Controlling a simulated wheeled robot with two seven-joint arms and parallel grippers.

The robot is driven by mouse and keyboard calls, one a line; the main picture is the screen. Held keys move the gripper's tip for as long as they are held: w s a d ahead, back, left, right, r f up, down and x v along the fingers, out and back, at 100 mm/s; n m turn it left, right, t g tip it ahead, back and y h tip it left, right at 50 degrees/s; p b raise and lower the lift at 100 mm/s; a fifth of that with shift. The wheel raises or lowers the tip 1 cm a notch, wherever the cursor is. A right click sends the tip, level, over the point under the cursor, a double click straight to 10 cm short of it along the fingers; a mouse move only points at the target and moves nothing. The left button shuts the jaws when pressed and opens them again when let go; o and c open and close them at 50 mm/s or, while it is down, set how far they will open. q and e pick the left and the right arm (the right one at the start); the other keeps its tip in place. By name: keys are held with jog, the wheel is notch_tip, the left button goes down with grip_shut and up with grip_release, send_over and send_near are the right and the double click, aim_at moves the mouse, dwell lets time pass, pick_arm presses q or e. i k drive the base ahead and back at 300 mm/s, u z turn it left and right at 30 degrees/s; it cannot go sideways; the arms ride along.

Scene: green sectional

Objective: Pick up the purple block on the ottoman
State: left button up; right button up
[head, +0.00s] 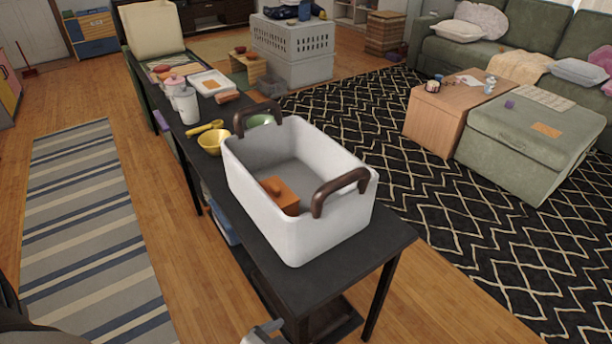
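The purple block (509,104) is small and lies on top of the green ottoman (510,148), near its left edge, at the right of the head view. An orange-brown flat patch (546,130) and a pale striped cloth or mat (543,97) also lie on the ottoman. A light grey part, probably of my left gripper, just enters at the bottom edge; its fingers cannot be made out. My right gripper is not in view. Both are far from the block.
A black console table (345,262) stands close in front, carrying a white bin (330,222) with brown handles, a yellow bowl (212,147) and jars. A wooden side table (437,118) adjoins the ottoman. The patterned rug (400,185) between has open floor.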

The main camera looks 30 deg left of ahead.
aim_at(510, 105)
jog(key=k, duration=0.5)
jog(key=z, duration=0.65)
jog(key=i, duration=4.15)
jog(key=u, duration=1.2)
jog(key=i, duration=0.7)
jog(key=u, duration=1.2)
jog(key=i, duration=0.9)
jog(key=z, duration=0.55)
jog(key=i, duration=0.8)
jog(key=z, duration=1.15)
jog(key=i, duration=1)
